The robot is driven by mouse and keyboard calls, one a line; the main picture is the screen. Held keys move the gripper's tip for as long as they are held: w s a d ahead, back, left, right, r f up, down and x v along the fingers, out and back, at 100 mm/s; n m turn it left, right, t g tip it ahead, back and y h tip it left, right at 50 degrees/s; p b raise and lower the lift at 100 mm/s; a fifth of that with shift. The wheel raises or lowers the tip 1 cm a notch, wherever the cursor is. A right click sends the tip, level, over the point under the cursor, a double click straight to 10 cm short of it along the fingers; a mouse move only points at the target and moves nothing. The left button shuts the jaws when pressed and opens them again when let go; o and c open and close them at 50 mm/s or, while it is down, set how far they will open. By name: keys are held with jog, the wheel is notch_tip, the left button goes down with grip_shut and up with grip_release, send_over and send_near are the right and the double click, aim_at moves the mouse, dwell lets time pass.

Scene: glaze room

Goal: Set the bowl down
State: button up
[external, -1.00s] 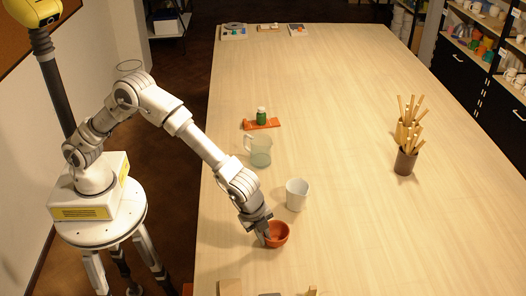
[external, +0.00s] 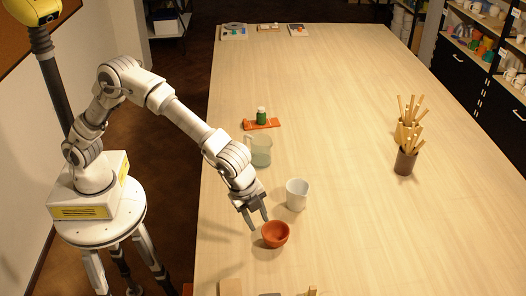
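An orange-brown bowl (external: 275,235) stands upright on the long wooden table (external: 330,150), near its left edge. My gripper (external: 258,222) is open and empty, just up and left of the bowl. Its two fingers are spread, and one fingertip shows close to the bowl's rim. I cannot tell whether that finger touches the rim.
A white cup (external: 297,194) stands close behind the bowl. A clear jug (external: 259,152) and a green bottle (external: 262,116) on an orange mat (external: 270,124) are farther back. A brown pot of sticks (external: 405,162) stands to the right. The table's middle is clear.

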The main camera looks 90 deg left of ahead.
jog(key=s+a+r+n+t, duration=0.1)
jog(key=s+a+r+n, duration=0.5)
jog(key=s+a+r, duration=0.85)
jog(key=s+a+n+t, duration=0.1)
jog(key=s+a+n, duration=0.2)
jog(key=s+a, duration=0.2)
jog(key=s+a+f+n+t+h, duration=0.1)
jog(key=s+a+n, duration=0.2)
jog(key=s, duration=0.7)
jog(key=shift+s+a+f+n, duration=0.25)
jog(key=shift+a+n, duration=0.15)
jog(key=shift+a, duration=0.8)
